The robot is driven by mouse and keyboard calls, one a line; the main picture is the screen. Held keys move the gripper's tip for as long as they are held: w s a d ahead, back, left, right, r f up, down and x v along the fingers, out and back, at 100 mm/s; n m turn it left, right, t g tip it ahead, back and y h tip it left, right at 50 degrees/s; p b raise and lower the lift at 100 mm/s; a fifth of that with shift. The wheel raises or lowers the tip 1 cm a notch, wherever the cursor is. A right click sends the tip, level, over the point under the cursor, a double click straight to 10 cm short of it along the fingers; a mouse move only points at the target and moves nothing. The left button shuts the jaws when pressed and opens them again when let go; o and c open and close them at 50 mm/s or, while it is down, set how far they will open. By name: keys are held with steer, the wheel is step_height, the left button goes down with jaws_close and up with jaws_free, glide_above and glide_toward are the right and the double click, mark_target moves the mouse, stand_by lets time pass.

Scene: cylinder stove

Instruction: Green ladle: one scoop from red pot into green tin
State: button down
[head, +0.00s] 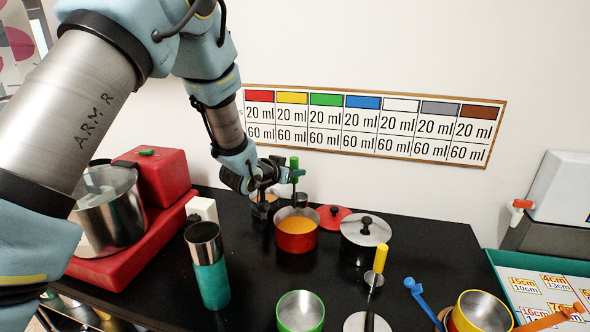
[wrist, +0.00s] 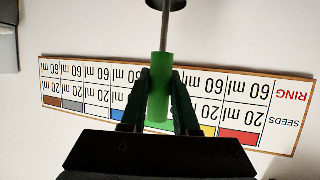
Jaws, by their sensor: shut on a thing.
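My gripper (head: 288,174) is shut on the green handle (head: 295,162) of the ladle, above the back of the counter. In the wrist view the handle (wrist: 159,95) lies between the two fingers. The ladle's metal cup (head: 301,200) hangs low at the back edge of the red pot; I cannot tell whether it touches the pot, and its inside is hidden. The red pot (head: 296,242) holds an orange filling. The green tin (head: 300,326) stands at the front edge of the picture, and its visible inside looks empty.
A lidded pot (head: 366,231) and a red lid (head: 332,216) stand right of the red pot. A yellow-handled ladle (head: 379,262) is upright at the right. A teal-banded cylinder (head: 211,275) stands left. A large steel pot (head: 108,212) sits on the red stove (head: 160,222).

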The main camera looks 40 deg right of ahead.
mark_target(294, 207)
steer(key=shift+f+b, duration=0.8)
steer(key=shift+f, duration=0.7)
step_height(294, 207, down, 9)
steer(key=b, duration=0.8)
steer(key=shift+r+p, duration=2.8)
steer(key=shift+r, duration=2.8)
steer(key=shift+a, duration=0.1)
